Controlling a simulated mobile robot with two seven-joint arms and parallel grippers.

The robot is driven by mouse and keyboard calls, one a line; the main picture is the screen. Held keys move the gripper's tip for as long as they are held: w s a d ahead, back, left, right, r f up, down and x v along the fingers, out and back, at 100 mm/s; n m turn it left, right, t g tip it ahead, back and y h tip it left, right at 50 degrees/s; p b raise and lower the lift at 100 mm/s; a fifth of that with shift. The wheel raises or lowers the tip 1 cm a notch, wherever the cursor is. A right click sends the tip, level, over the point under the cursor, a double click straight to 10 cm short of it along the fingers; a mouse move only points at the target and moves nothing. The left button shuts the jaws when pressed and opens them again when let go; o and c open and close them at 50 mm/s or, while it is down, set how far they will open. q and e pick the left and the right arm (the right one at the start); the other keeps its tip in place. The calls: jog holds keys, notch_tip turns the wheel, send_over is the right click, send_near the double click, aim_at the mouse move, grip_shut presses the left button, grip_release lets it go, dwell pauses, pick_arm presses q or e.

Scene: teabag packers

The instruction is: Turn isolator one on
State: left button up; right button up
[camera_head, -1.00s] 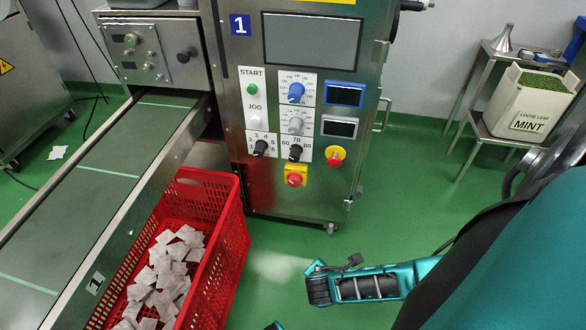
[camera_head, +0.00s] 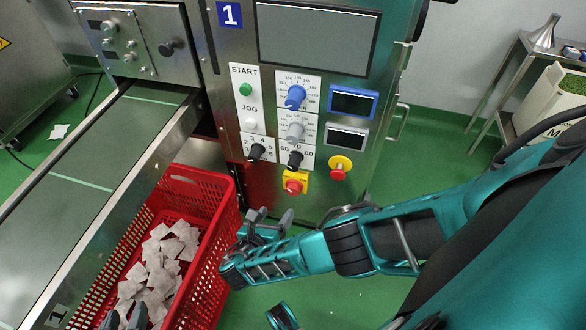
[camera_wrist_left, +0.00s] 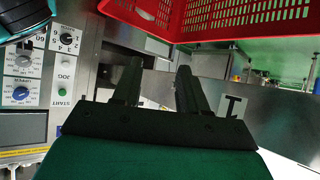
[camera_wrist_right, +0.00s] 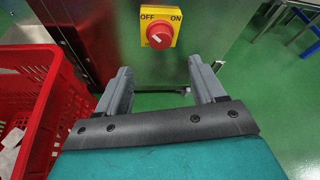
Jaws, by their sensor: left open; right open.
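The isolator is a red rotary knob on a yellow plate (camera_head: 295,183), low on the steel machine marked 1. In the right wrist view the isolator (camera_wrist_right: 160,32) shows OFF at left and ON at right; its handle seems to lean toward OFF. My right gripper (camera_head: 269,217) is open and empty, in front of the machine, below and left of the isolator. In its wrist view the isolator sits beyond the fingertips (camera_wrist_right: 159,72), apart from them. My left gripper (camera_head: 125,317) is open and empty at the bottom left, over the crate; its fingers also show in the left wrist view (camera_wrist_left: 158,75).
A red crate (camera_head: 222,222) with white teabags stands left of my right gripper. A red-and-yellow stop button (camera_head: 340,167) is right of the isolator, and a black dial (camera_head: 295,159) is just above it. A conveyor (camera_head: 60,200) runs along the left.

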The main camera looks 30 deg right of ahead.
aim_at(292, 191)
jog(key=b+x, duration=0.5)
jog(key=x, duration=0.6)
jog(key=shift+f, duration=0.1)
jog(key=shift+w+d, duration=0.1)
jog(key=shift+d, duration=0.1)
pick_arm(q)
jog(key=shift+w+d+f+h, duration=0.2)
jog(key=shift+d+f, duration=0.2)
jog(key=shift+f, duration=0.2)
jog(key=shift+w+d+f+h, duration=0.2)
jog(key=shift+d+f, duration=0.15)
jog(key=shift+f, duration=0.25)
pick_arm(e)
jog(key=shift+w+d, duration=0.2)
jog(key=shift+d, duration=0.1)
jog(key=shift+c, duration=0.3)
jog(key=shift+f, duration=0.1)
jog(key=c, duration=1)
pick_arm(q)
jog(key=shift+s+a+f, duration=0.1)
jog(key=shift+s, duration=0.05)
